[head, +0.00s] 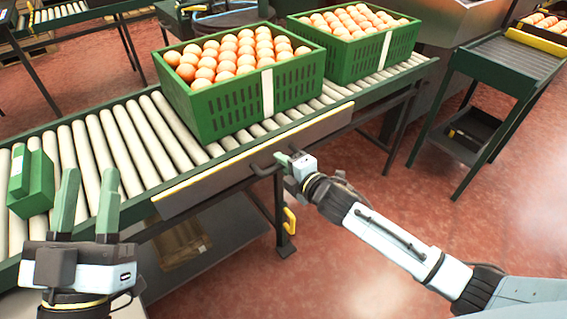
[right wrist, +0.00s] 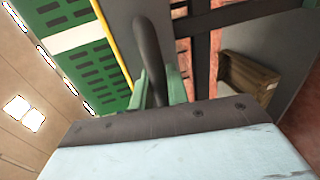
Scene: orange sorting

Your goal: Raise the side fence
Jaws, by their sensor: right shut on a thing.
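The side fence (head: 225,172) is a dark panel with a yellow top edge along the near side of the roller conveyor. It sits low, its top about level with the rollers. A black bar handle (head: 262,168) stands out from its front. My right gripper (head: 288,163) is shut on this handle. In the right wrist view the dark handle (right wrist: 149,50) runs between the two green fingers, with the grey fence (right wrist: 122,22) behind it. My left gripper (head: 91,190) is open and empty, its green fingers upright at the near left of the conveyor.
Two green crates of oranges, one nearer (head: 230,105) and one farther (head: 352,62), stand on the rollers (head: 140,135) behind the fence. A small green block (head: 38,185) lies at the left. A lower shelf (head: 225,235) is under the conveyor. Open red floor lies right.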

